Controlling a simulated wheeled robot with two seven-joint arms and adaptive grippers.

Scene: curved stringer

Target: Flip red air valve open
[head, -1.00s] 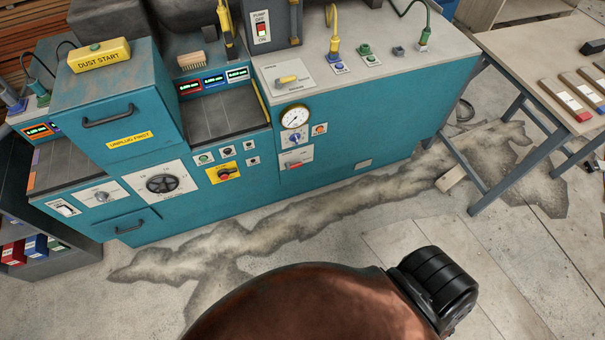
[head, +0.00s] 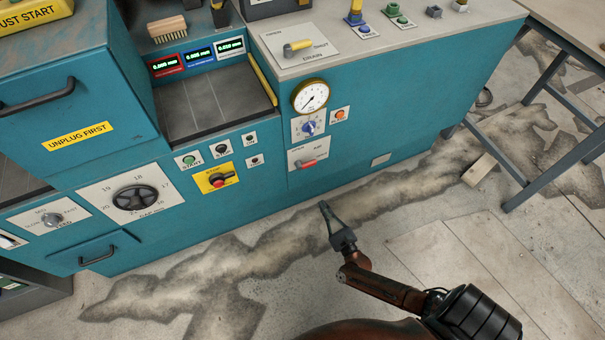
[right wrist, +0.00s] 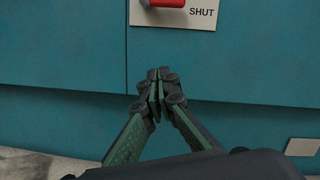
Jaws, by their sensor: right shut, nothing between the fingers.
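The red air valve (head: 306,164) is a small red lever on a white plate (head: 316,148) on the front of the teal machine, below the pressure gauge. In the right wrist view the red lever (right wrist: 166,3) shows at the top edge beside the word SHUT, mostly cut off. My right gripper (head: 323,206) is in front of the machine, below the valve plate and apart from it. In the right wrist view my right gripper (right wrist: 155,74) has its fingertips together, with nothing between them. My left gripper is in neither view.
The gauge (head: 311,96), a blue knob (head: 310,128) and an orange button (head: 340,115) sit above the valve. A yellow switch plate (head: 221,178) is to its left. A workbench (head: 565,55) stands at the right. The floor before the machine is clear.

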